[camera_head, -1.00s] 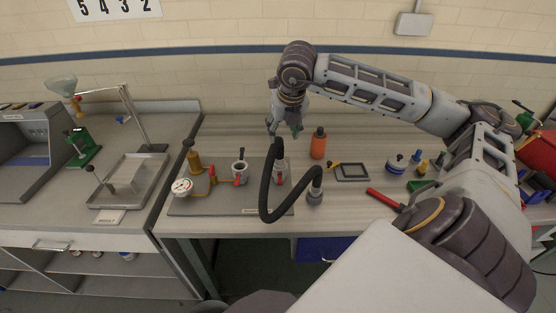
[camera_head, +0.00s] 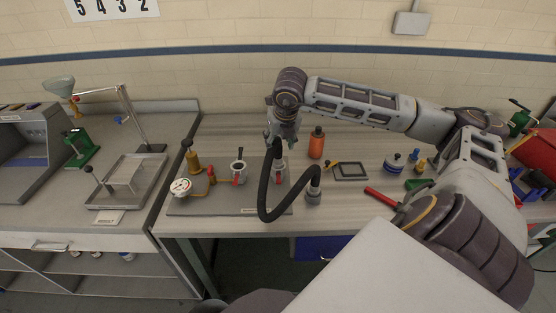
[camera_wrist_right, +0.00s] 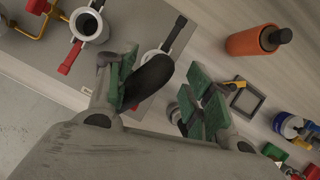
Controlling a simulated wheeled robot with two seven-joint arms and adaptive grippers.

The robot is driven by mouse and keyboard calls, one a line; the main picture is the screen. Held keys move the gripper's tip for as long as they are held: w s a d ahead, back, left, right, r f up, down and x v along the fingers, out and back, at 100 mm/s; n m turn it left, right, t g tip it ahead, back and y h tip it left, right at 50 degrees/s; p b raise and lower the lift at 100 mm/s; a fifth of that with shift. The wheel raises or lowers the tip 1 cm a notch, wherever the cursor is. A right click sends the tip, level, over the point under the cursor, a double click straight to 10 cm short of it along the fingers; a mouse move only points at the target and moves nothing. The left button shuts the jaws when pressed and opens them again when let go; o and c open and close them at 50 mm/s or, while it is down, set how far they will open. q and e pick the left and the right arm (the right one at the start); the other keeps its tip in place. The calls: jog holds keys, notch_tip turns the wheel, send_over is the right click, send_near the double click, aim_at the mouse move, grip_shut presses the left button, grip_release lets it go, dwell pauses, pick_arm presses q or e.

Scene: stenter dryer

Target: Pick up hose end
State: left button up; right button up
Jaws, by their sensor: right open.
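The black hose (camera_head: 264,193) loops down over the front of the bench. One end rises near a red-handled port on the grey plate, and the other bends over to a grey fitting (camera_head: 313,193) on the right. My right gripper (camera_head: 281,138) is above the hose's left end. In the right wrist view the open green-padded fingers (camera_wrist_right: 162,86) stand on either side of the black hose (camera_wrist_right: 150,81), with a gap at the right finger. Whether the left finger touches it is unclear. My left gripper is out of view.
The grey plate (camera_head: 205,208) carries a gauge (camera_head: 181,187), a brass valve and an open port (camera_head: 238,167). An orange bottle (camera_head: 317,146) stands close to the gripper's right. A dark frame (camera_head: 350,171) and a red-handled tool (camera_head: 381,197) lie farther right.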

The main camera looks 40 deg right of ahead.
aim_at(278, 159)
jog(key=shift+x, duration=1.15)
